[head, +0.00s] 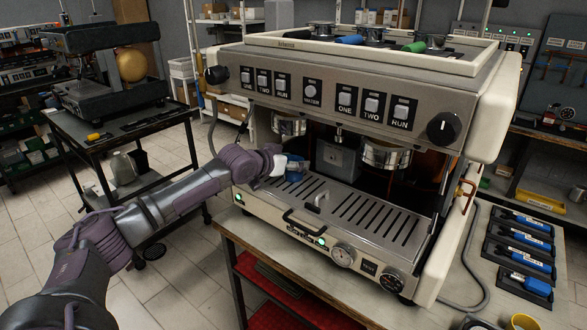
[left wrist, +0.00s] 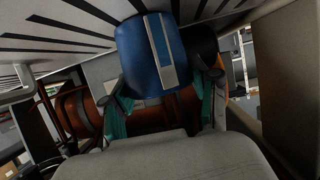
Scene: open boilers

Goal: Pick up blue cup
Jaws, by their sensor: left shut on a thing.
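The blue cup (left wrist: 146,58) has a pale stripe down its side and sits between the fingers of my left gripper (left wrist: 160,100) in the left wrist view. The gripper is shut on it. In the head view my left gripper (head: 287,167) reaches in from the left under the coffee machine's front. A small bit of the blue cup (head: 294,177) shows there, just at the slotted drip tray (head: 345,217). Most of the cup is hidden by the gripper in this view. I cannot tell whether the cup touches the tray. My right gripper is not in view.
The large coffee machine (head: 340,72) has group heads (head: 386,155) hanging close above the tray. A curved black handle (head: 302,222) is at the tray's front. Blue-handled tools (head: 525,240) lie at the right. A black-topped cart (head: 125,133) stands at the left.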

